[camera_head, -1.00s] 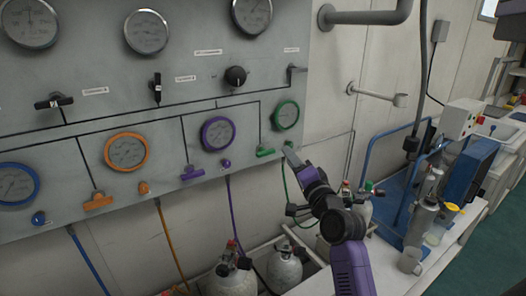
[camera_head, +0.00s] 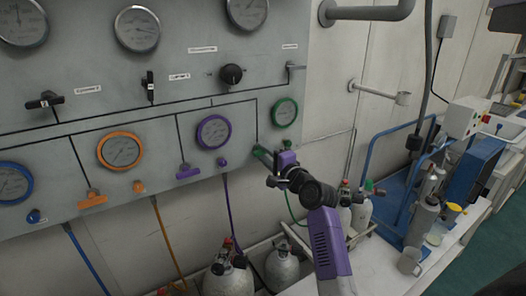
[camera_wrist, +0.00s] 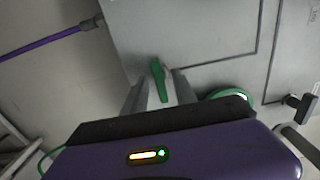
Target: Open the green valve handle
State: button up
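The green valve handle (camera_head: 262,154) is on the grey panel, below and left of the green-rimmed gauge (camera_head: 285,112). In the head view my gripper (camera_head: 273,164) is right at the handle and partly covers it. In the wrist view the green handle (camera_wrist: 158,79) shows between the two grey fingers of my gripper (camera_wrist: 159,88). There is a gap on each side of the handle, so the gripper looks open around it. Whether the fingertips reach past the handle is hard to tell.
Purple (camera_head: 188,171) and orange (camera_head: 92,199) valve handles sit to the left on the panel. Gas cylinders (camera_head: 282,266) stand below. A white bench (camera_head: 380,270) with a mug (camera_head: 410,262) and bottles is at the lower right.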

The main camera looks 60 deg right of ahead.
jog(key=shift+w+d, duration=0.35)
jog(key=shift+w, duration=0.25)
grip_shut()
